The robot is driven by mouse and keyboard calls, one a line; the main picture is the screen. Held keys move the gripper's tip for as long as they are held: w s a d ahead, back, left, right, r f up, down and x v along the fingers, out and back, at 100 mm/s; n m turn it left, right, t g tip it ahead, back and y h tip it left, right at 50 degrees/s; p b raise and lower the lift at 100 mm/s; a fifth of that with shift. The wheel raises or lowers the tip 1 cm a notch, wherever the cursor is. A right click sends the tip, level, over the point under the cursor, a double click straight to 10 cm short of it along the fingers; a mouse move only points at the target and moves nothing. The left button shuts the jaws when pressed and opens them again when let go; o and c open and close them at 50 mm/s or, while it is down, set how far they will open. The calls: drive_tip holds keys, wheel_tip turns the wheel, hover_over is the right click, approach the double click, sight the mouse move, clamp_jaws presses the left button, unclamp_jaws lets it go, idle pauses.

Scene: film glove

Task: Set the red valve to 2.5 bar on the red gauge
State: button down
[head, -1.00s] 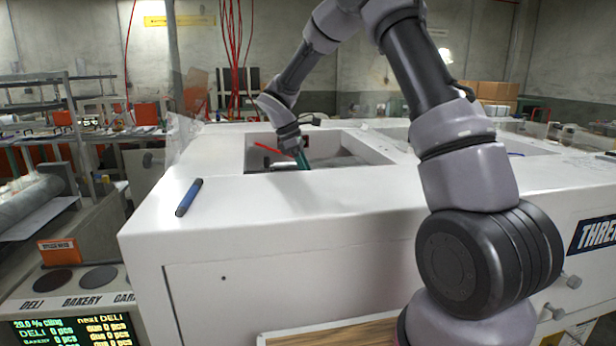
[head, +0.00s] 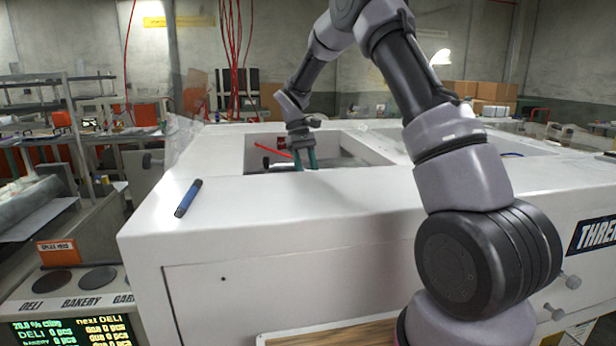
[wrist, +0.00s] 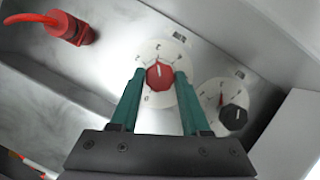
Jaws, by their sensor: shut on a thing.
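The red valve (wrist: 158,76) is a round red knob with a pale pointer line, in the middle of a white dial (wrist: 163,48) with black numbers. The pointer line points roughly up in the wrist view; the exact reading is too small to tell. My gripper (wrist: 160,75) has its two green fingers on either side of the red knob, shut on it. In the head view my gripper (head: 305,158) reaches down into the recess of the white machine, and the knob is hidden there.
A black knob (wrist: 234,117) on a second white dial with a red mark sits close right of my fingers. A red hose fitting (wrist: 68,27) sticks out at upper left. The recess walls surround my gripper. A blue pen-like object (head: 188,198) lies on the white machine top (head: 260,205).

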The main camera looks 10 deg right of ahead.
drive_tip(key=shift+m, duration=0.6)
drive_tip(key=shift+y, duration=0.3)
drive_tip(key=shift+c, duration=1.9)
unclamp_jaws()
drive_tip(key=v, duration=1)
drive_tip(key=shift+w+r, duration=0.2)
drive_tip(key=shift+r, duration=0.15)
drive_tip(key=shift+r, duration=0.1)
